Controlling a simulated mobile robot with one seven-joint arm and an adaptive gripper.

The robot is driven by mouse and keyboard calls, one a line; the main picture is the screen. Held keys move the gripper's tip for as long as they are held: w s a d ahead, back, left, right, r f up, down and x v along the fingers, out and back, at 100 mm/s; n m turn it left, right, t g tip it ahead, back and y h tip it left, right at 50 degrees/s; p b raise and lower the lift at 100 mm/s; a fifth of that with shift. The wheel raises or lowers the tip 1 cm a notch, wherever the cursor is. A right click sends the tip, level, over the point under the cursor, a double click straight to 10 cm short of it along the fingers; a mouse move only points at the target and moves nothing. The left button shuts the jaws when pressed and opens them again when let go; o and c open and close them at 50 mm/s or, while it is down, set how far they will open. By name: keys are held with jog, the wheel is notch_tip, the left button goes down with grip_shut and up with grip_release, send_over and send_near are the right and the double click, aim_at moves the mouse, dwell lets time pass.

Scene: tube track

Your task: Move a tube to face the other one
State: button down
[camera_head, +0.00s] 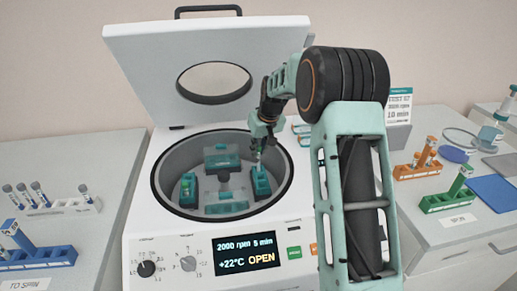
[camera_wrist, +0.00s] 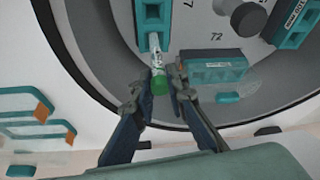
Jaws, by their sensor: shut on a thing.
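The centrifuge (camera_head: 163,205) stands open, with teal buckets on its grey rotor. My gripper (camera_head: 259,150) is inside the bowl, above the right bucket (camera_head: 260,184). In the wrist view my gripper (camera_wrist: 157,82) is shut on a tube with a green cap (camera_wrist: 159,85). The tube's clear body (camera_wrist: 155,48) points at a bucket (camera_wrist: 152,14), and its far end meets or enters it; how deep I cannot tell. The other tube, with a green top (camera_head: 186,191), appears to sit in the left bucket (camera_head: 188,180), across the rotor.
The raised lid (camera_head: 150,65) stands behind the bowl, and the bowl rim (camera_head: 158,190) surrounds my gripper. Racks stand on both sides: blue (camera_head: 40,256) and white (camera_head: 65,207) at left, orange (camera_head: 418,168) and green (camera_head: 447,200) at right. The display reads OPEN (camera_head: 261,260).

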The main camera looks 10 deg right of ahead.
jog(key=shift+f+b, duration=0.65)
jog(key=shift+f, duration=0.45)
jog(key=shift+f, duration=0.2)
jog(key=c, duration=1.8)
grip_release()
jog(key=shift+c, duration=0.2)
jog(key=v, duration=1.2)
jog(key=shift+s, duration=0.1)
